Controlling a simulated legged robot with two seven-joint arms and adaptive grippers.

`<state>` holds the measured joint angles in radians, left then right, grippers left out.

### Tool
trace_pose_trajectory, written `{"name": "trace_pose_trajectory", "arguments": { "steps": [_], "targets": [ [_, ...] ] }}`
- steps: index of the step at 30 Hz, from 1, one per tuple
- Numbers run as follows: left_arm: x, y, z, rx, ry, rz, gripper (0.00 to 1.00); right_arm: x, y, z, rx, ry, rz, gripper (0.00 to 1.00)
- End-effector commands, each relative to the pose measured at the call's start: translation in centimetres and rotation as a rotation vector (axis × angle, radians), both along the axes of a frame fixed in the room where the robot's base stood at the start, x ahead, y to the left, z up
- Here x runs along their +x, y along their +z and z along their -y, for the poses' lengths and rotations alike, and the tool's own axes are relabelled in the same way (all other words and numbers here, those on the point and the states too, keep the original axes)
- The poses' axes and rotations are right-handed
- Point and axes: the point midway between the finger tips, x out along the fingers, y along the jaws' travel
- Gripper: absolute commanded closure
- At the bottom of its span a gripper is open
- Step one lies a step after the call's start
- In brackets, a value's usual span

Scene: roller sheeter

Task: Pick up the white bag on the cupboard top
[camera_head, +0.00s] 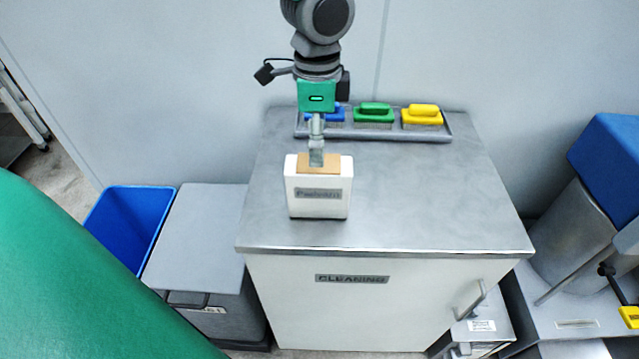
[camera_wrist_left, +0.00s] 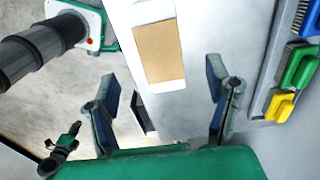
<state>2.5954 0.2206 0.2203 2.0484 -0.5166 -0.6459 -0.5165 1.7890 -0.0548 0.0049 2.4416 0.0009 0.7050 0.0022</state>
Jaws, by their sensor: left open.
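The white bag (camera_head: 318,207) stands upright near the middle of the cupboard top (camera_head: 420,205), with a tan top and a grey label on its front. In the left wrist view the bag (camera_wrist_left: 172,86) lies beyond the fingers, its tan face towards the camera. My left gripper (camera_head: 316,157) points down just above the bag, and its fingertips overlap the bag's tan top in the head view. In the left wrist view the gripper (camera_wrist_left: 163,85) is open, with nothing held. I cannot tell whether a finger touches the bag. My right gripper is not in view.
Blue, green (camera_head: 374,114) and yellow (camera_head: 422,115) brushes lie in a tray (camera_head: 400,137) along the cupboard's back edge. A blue bin (camera_head: 128,225) and a grey lidded box (camera_head: 200,230) stand to the left, machinery to the right. The cupboard top's front and right are clear.

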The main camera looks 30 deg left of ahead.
Motion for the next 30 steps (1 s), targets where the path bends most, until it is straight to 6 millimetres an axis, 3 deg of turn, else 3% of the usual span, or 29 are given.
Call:
{"name": "trace_pose_trajectory", "arguments": {
  "steps": [3,11,19,28,29,30],
  "targets": [
    [0.1,-2.2,0.0,0.002,-0.002,-0.004,0.28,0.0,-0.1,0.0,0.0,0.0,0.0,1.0],
    [0.0,-4.2,-0.2,0.0,0.0,-0.002,0.28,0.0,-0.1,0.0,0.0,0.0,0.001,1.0],
    [0.0,-8.1,-0.3,-0.001,-0.001,-0.003,0.28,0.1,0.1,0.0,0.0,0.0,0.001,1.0],
    [0.0,-8.7,-0.2,-0.001,-0.001,0.001,0.28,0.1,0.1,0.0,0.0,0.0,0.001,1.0],
    [0.0,-8.6,-0.2,-0.001,-0.001,0.001,0.31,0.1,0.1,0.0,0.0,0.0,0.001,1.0],
    [0.0,-8.6,-0.2,-0.001,-0.001,0.001,0.45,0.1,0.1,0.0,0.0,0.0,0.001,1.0]
  ]
}}
